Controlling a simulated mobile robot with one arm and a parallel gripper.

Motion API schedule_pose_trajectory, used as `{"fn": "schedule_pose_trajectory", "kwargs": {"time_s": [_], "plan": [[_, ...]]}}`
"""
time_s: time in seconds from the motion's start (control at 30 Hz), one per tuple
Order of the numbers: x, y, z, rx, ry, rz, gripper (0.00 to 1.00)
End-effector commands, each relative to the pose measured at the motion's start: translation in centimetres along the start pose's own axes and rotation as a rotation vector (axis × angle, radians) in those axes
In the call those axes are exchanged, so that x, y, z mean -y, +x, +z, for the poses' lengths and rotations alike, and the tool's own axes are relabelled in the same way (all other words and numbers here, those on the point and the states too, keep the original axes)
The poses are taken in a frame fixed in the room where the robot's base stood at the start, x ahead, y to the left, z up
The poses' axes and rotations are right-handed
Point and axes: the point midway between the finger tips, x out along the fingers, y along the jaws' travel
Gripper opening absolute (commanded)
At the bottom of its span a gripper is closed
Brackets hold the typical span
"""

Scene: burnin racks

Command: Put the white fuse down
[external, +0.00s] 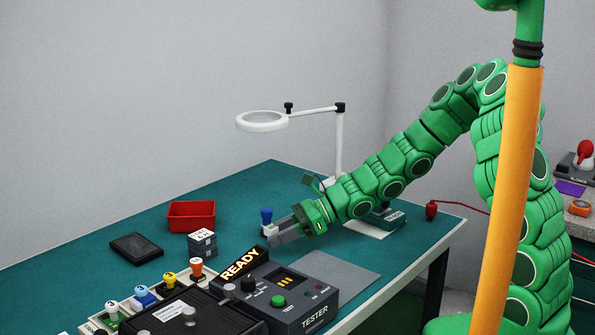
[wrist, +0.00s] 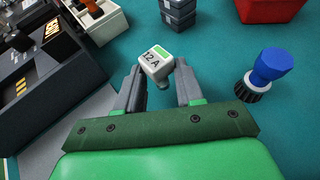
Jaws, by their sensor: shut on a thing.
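The white fuse (wrist: 157,66) is between the fingertips of my gripper (wrist: 159,86) in the wrist view. It has a light top with a green stripe and the marking "12 A". My gripper is shut on it. In the external view my gripper (external: 285,236) is low over the green table, and a small whitish patch, probably the fuse (external: 269,230), shows at its tips. Whether the fuse touches the table cannot be told.
A blue-topped piece (wrist: 268,68) stands right of my gripper. A red bin (external: 191,216), a grey block (external: 202,243) and a black pad (external: 136,249) lie beyond. The tester (external: 305,290) reads READY. Coloured fuses stand in trays. A magnifier lamp (external: 262,121) rises behind.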

Motion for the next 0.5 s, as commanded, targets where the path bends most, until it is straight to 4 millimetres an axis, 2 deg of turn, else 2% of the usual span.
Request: {"fn": "schedule_pose_trajectory", "kwargs": {"time_s": [0.23, 0.5], "plan": [[0.0, 1.0, -2.3, 0.0, 0.002, 0.001, 0.0], [0.0, 1.1, -2.5, 0.0, 0.0, 0.0, 0.0]]}}
